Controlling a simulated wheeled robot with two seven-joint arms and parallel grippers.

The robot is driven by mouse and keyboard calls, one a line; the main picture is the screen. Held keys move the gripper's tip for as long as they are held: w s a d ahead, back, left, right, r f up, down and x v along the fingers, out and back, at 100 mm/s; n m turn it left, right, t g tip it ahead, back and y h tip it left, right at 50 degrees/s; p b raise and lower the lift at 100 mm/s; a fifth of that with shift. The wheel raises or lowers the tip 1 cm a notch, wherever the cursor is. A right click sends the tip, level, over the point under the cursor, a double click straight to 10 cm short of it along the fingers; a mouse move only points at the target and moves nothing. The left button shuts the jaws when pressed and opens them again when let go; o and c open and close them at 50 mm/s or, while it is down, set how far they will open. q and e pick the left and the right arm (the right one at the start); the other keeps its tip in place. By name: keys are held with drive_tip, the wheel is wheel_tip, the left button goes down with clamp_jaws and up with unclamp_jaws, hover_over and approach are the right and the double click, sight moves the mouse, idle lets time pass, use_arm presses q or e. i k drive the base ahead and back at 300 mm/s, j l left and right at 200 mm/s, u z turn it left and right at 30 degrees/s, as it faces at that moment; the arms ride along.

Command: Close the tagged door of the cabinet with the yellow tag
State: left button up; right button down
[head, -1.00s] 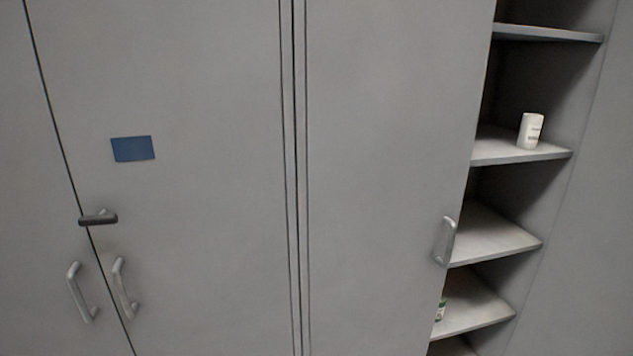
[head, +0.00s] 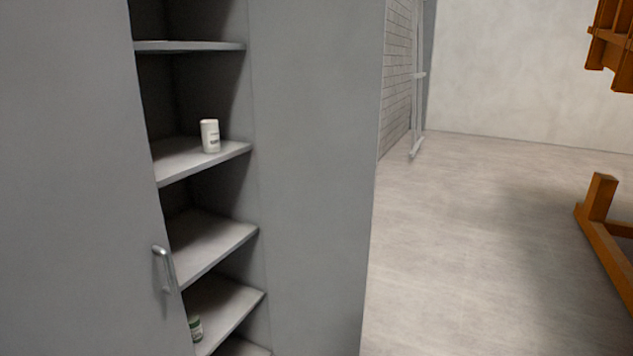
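A grey cabinet stands open at left, with its shelves (head: 205,247) exposed. Its left door (head: 75,180) is shut and carries a metal bar handle (head: 163,268) by its right edge. Right of the shelves is a flat grey panel (head: 315,180). It looks like the open right door seen from inside, though I cannot tell it surely from a side wall. No handle shows on it. No yellow tag is in view. Neither of my grippers is in view.
A white container (head: 209,136) stands on a shelf, and a small green-and-white jar (head: 195,328) on a lower one. Bare floor (head: 470,250) lies right of the panel. An orange-brown wooden frame (head: 600,215) stands at far right. A brick wall (head: 396,75) is behind.

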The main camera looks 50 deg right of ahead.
sight(318, 65)
drive_tip(key=i+l+u, duration=0.1)
drive_tip(key=l, duration=0.7)
drive_tip(key=i+l+u, duration=0.1)
drive_tip(key=l, duration=0.65)
drive_tip(key=l+u, duration=0.15)
drive_tip(key=l, duration=0.65)
drive_tip(key=i, duration=0.05)
